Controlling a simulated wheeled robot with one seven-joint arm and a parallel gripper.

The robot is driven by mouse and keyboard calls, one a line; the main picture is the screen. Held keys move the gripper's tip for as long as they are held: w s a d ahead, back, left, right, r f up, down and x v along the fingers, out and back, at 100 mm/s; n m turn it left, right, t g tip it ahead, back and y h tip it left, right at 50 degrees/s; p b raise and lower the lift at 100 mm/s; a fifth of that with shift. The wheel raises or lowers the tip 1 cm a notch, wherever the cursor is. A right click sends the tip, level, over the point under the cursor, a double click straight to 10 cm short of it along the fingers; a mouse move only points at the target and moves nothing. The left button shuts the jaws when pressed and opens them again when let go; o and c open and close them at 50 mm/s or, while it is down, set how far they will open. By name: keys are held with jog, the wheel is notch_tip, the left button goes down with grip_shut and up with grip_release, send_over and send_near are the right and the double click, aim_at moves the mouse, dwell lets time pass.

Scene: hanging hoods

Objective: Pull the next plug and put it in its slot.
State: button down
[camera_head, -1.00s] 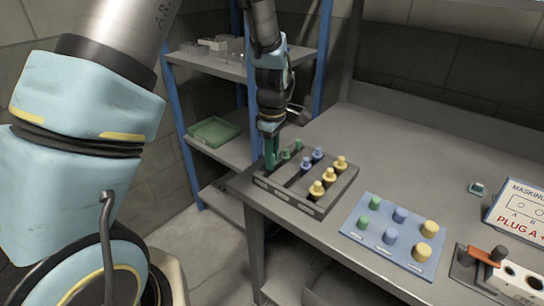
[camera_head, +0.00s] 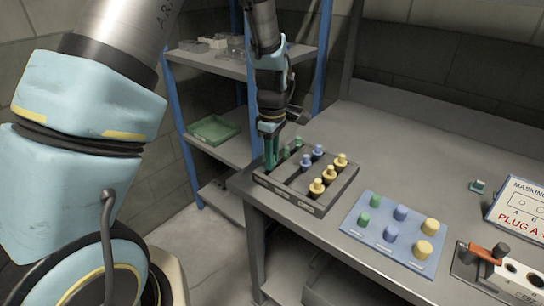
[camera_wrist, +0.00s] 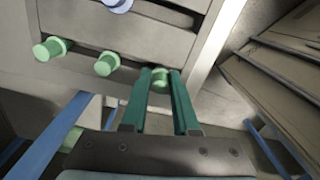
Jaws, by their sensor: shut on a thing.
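My gripper (camera_head: 270,155) is at the left end of the dark grey plug tray (camera_head: 308,204), pointing down. In the wrist view its two green fingers (camera_wrist: 160,90) stand on either side of a green plug (camera_wrist: 160,84) and are shut on it. The plug is at the tray's edge row; whether it is lifted cannot be told. Two more green plugs (camera_head: 285,153) (camera_head: 298,143) stand in the same row, also in the wrist view (camera_wrist: 107,63). Blue plugs (camera_head: 317,152) and yellow plugs (camera_head: 328,173) fill other rows.
A blue board (camera_head: 364,237) with green, blue and yellow plugs lies right of the tray. Farther right are a white block with holes (camera_head: 512,275) under a red-handled clamp (camera_head: 483,252), a masking sign (camera_head: 520,212) and a small green piece (camera_head: 478,187). A shelf (camera_head: 215,150) stands behind left.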

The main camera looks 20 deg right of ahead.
jog(key=shift+f, duration=0.45)
dwell(0.3)
jog(key=c, duration=0.6)
grip_release()
